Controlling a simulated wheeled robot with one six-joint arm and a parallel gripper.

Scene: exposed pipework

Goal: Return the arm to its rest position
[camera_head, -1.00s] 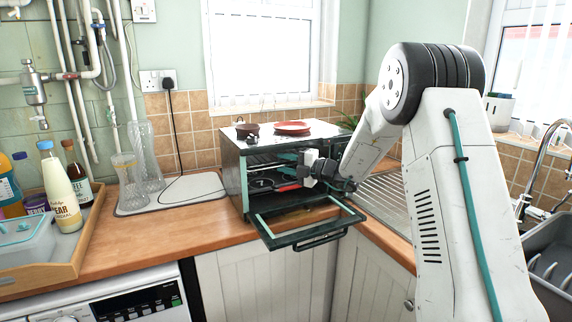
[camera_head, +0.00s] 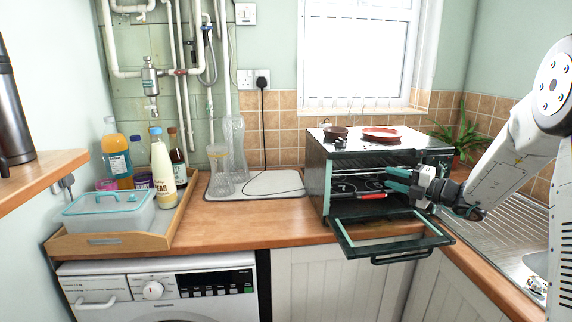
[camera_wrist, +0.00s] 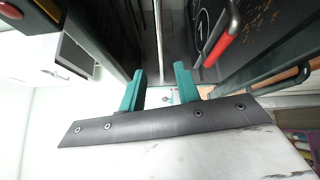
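My gripper (camera_head: 396,181) shows in the head view at the front right of the open oven (camera_head: 322,185). Its two teal fingers point left at the oven's opening. In the wrist view the fingers of my gripper (camera_wrist: 159,85) stand apart with nothing between them. My white arm (camera_head: 510,150) reaches in from the right edge of the head view, bent at a large joint. A red handle or bar (camera_head: 372,196) lies at the oven's opening, left of the fingers; a red bar (camera_wrist: 221,46) also shows in the wrist view. Whether the gripper touches the oven is unclear.
The oven door (camera_head: 395,246) hangs open over the counter front. A dark pot (camera_head: 336,132) and a red plate (camera_head: 381,132) stand on the oven. A plant (camera_head: 462,135) and the sink drainer (camera_head: 505,235) are right. A wooden tray (camera_head: 110,243) with bottles is left.

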